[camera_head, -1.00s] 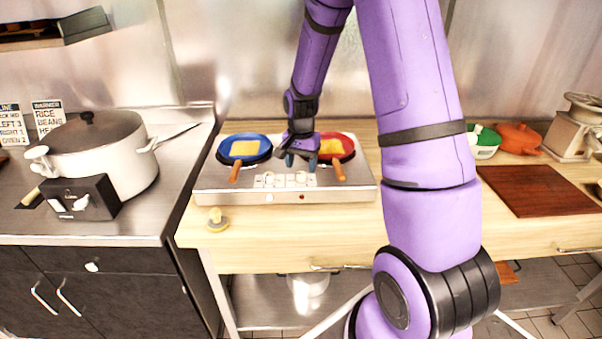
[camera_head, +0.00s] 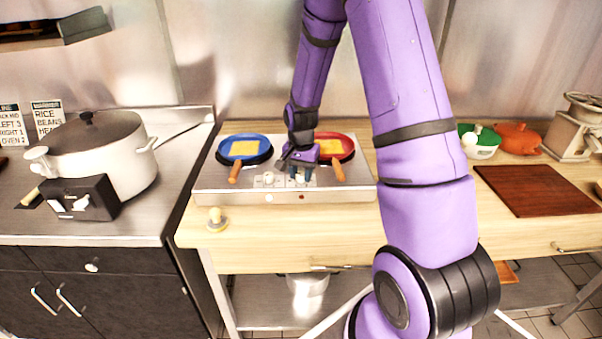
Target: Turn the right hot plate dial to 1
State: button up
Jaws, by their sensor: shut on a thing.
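The hot plate (camera_head: 225,197) is a silver two-burner unit on the wooden counter. A blue pan (camera_head: 226,150) with a yellow slab stands on its left burner, and a red pan (camera_head: 347,146) with another on its right burner. The left dial (camera_head: 267,179) is in plain view at the front between the pan handles. My gripper (camera_head: 301,175) reaches down from above to the right dial's place, just left of the red pan's handle. It is shut on the right dial, which its fingers mostly hide. I cannot read the dial's setting.
A small yellowish knob-like object (camera_head: 216,219) stands at the counter's front left. A white pot (camera_head: 130,165) is left; a brown board (camera_head: 535,190) lies right.

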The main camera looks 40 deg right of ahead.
aim_at(301, 173)
jog(key=shift+n, duration=0.3)
jog(key=n, duration=0.5)
jog(key=shift+n, duration=0.3)
jog(key=n, duration=0.5)
jog(key=shift+n, duration=0.4)
jog(key=o, duration=0.9)
jog(key=shift+r, duration=0.1)
notch_tip(301, 173, up, 11)
jog(key=shift+f, duration=0.2)
jog(key=shift+r, duration=0.1)
